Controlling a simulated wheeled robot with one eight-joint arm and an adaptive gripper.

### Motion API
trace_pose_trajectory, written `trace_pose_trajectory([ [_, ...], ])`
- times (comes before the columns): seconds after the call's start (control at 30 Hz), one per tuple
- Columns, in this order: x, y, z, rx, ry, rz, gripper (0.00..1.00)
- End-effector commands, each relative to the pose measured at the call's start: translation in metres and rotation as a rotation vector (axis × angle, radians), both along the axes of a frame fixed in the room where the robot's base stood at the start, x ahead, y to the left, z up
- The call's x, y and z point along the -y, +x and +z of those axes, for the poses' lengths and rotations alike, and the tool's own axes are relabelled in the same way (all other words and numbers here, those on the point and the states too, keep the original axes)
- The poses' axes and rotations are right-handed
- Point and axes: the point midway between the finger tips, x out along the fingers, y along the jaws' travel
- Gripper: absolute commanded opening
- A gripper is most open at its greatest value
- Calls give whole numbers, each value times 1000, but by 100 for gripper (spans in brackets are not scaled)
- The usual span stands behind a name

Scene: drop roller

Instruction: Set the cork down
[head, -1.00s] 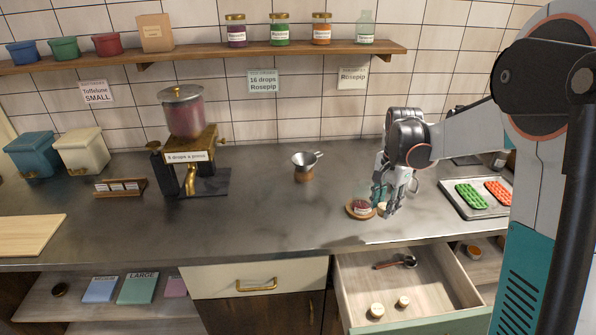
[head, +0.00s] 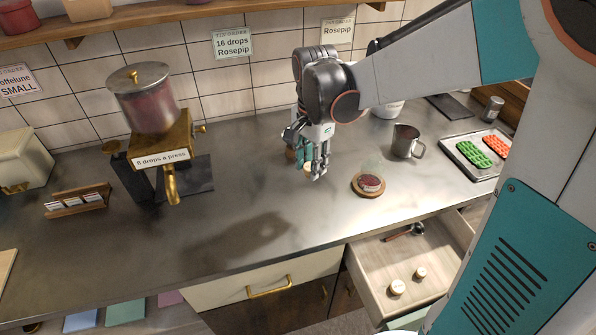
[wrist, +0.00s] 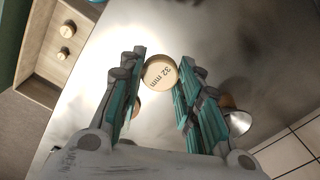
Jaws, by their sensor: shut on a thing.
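The cork (wrist: 160,73) is a pale round disc marked "32 mm" on its face. My gripper (wrist: 162,76) is shut on it, with the cork between the fingertips in the wrist view. In the head view, my gripper (head: 315,172) hangs over the middle of the counter (head: 265,215), pointing down. The cork (head: 308,167) shows there only as a small pale patch between the fingers. I cannot tell how high it is above the counter. A glass jar with dark red contents (head: 370,183) stands on a round wooden coaster to the right of my gripper.
An open drawer (head: 385,255) holds two corks (head: 397,287) and a dark spoon. A metal jug (head: 406,142) and a tray (head: 462,157) of green and orange moulds stand at the right. A dispenser (head: 150,125) stands at the left. The counter's front middle is clear.

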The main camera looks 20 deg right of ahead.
Motion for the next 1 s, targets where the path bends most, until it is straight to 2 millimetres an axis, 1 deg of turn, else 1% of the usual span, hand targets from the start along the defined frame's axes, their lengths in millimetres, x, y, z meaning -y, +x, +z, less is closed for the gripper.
trace_pose_trajectory([
  [0.03,0,1,-17,0,0,0,22],
  [0.2,0,1,-58,0,0,0,22],
  [0.3,0,1,-78,0,0,0,22],
  [0.4,0,1,-90,0,0,0,22],
  [0.57,0,0,-98,0,0,0,22],
  [0.67,0,1,-106,0,0,0,22],
  [0.8,0,1,-128,0,0,0,22],
  [0.9,0,1,-139,0,0,0,22],
  [1.0,0,1,-140,0,0,0,22],
])
